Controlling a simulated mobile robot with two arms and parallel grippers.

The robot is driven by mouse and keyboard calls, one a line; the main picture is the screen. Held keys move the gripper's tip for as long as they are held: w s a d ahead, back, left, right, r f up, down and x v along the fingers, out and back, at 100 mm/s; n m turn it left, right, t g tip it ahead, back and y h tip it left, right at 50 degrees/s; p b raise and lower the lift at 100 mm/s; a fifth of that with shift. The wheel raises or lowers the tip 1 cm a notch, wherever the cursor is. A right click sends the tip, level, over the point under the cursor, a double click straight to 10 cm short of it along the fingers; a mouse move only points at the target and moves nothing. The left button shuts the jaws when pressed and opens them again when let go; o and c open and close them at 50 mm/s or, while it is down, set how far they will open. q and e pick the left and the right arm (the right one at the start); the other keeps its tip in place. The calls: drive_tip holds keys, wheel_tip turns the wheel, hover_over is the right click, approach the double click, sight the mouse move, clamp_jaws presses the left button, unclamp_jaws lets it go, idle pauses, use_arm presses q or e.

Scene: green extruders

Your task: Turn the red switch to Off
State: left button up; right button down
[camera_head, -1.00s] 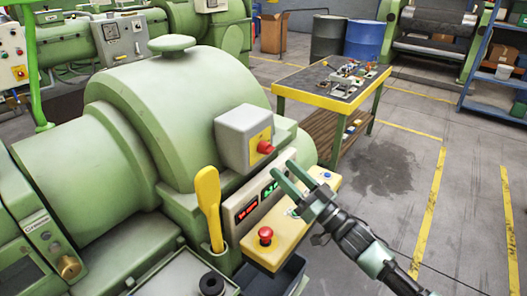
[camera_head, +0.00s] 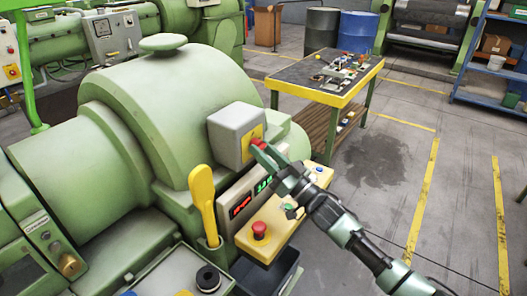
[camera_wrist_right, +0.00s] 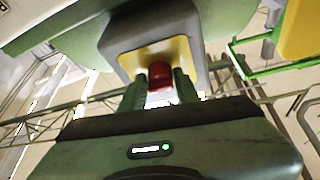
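The red switch (camera_head: 257,142) is a red knob on a yellow plate on the grey box at the front of the green machine. In the right wrist view the red knob (camera_wrist_right: 160,76) sits between the two finger ends. My right gripper (camera_head: 267,151) is at the knob, its fingers open around it. Whether they touch the knob is hard to tell. The fingers partly cover the knob and plate in the head view, and no Off marking can be read. My left gripper is not in view.
Below the box are a red-and-green lit display (camera_head: 250,196) and a yellow panel with a red push button (camera_head: 260,230). A yellow lever (camera_head: 203,200) stands left of them. A yellow-edged table (camera_head: 322,95) stands behind. Open floor lies to the right.

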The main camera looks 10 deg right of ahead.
drive_tip(key=shift+f, duration=0.1)
drive_tip(key=n+g+y+b, duration=0.1)
drive_tip(key=n+g+b, duration=0.2)
drive_tip(key=n, duration=0.5)
drive_tip(key=n+g+y+b, duration=0.2)
drive_tip(key=n+g+b, duration=0.1)
drive_tip(key=n, duration=0.5)
drive_tip(key=d+n+g+y+b, duration=0.1)
drive_tip(key=n+g+b, duration=0.3)
drive_tip(key=n, duration=0.4)
drive_tip(key=shift+w+r+y, duration=0.2)
drive_tip(key=shift+w+y, duration=0.2)
drive_tip(key=shift+y, duration=0.1)
drive_tip(key=shift+a+n, duration=0.1)
drive_tip(key=shift+n, duration=0.3)
drive_tip(key=c, duration=1.2)
unclamp_jaws()
drive_tip(key=shift+o, duration=0.6)
drive_tip(key=shift+r, duration=0.1)
